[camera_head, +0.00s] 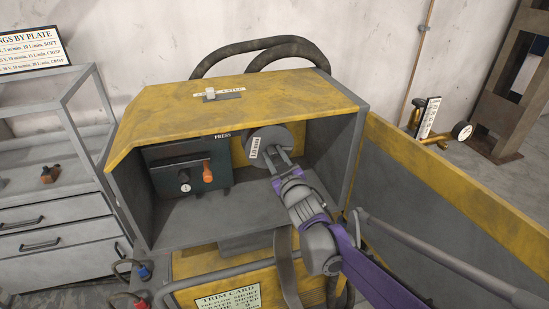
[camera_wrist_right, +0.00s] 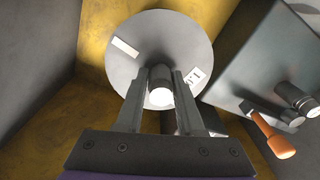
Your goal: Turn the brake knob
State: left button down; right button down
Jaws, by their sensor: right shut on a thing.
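The brake knob (camera_wrist_right: 160,94) is a short light-grey cylinder at the middle of a grey round disc (camera_wrist_right: 137,31) in the right wrist view. The disc (camera_head: 265,137) also shows inside the open yellow-and-grey cabinet (camera_head: 225,92) in the head view. A white label with dark marks is on its rim side. My right gripper (camera_head: 279,160) reaches into the cabinet from the lower right. In the wrist view its two fingers (camera_wrist_right: 162,80) are on either side of the knob, shut on it. In the head view the knob is hidden by the gripper. My left gripper is not in view.
Left of the disc is a dark panel (camera_head: 160,161) with an orange handle (camera_head: 207,172) and a black knob (camera_head: 184,176), close to the gripper. The open yellow-edged door (camera_head: 440,175) stands to the right. A grey shelf unit (camera_head: 55,215) stands at left.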

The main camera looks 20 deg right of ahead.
jog(key=shift+m, duration=1.6)
jog(key=c, duration=0.5)
grip_release()
jog(key=shift+c, duration=0.2)
jog(key=s, duration=1.1)
jog(key=shift+d+f+b, duration=0.2)
jog(key=shift+d+b, duration=0.1)
jog(key=shift+b, duration=0.05)
